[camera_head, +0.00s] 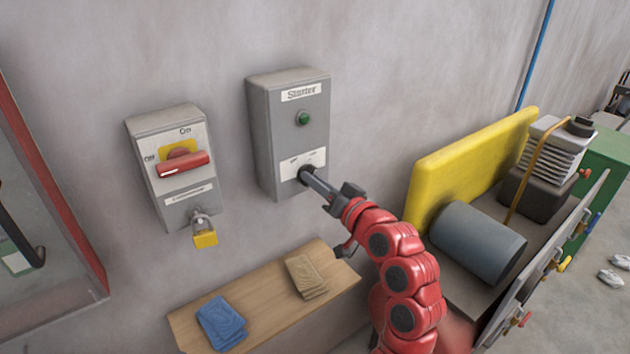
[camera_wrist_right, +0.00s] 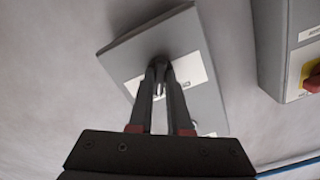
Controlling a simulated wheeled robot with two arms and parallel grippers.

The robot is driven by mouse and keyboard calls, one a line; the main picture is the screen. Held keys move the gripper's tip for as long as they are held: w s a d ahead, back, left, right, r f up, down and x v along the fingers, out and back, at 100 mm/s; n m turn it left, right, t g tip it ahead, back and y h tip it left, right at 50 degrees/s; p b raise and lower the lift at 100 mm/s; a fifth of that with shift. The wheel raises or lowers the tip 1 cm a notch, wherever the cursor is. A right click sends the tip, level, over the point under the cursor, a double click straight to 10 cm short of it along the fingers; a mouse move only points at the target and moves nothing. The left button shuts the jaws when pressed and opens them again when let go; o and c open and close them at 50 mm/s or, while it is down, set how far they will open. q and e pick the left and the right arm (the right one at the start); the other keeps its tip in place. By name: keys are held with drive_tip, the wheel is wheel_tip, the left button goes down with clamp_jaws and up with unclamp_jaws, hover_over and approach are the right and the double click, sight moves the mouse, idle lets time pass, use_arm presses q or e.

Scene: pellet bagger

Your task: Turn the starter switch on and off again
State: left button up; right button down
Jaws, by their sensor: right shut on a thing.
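The grey starter box (camera_head: 262,130) is fixed on the wall, with a "Starter" label and a green lamp (camera_head: 303,118). My right gripper (camera_head: 310,180) reaches in from the right and is shut on the knob. In the right wrist view, the fingers of my right gripper (camera_wrist_right: 160,78) meet at the starter box (camera_wrist_right: 205,50). The knob is mostly hidden behind the fingertips, so its turn position cannot be told. My left gripper is not in view.
A disconnector box (camera_head: 165,140) with a red handle and a yellow padlock (camera_head: 204,238) hangs left of the starter. Below is a wooden shelf (camera_head: 265,305) with blue and tan cloths. A yellow panel (camera_head: 470,160) and grey cylinder (camera_head: 475,242) stand at the right.

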idle(0.3)
drive_tip(key=c, duration=0.9)
unclamp_jaws()
drive_tip(key=shift+o, duration=0.2)
drive_tip(key=p+v, duration=1.1)
drive_tip(key=v, duration=0.6)
drive_tip(key=shift+s, duration=0.15)
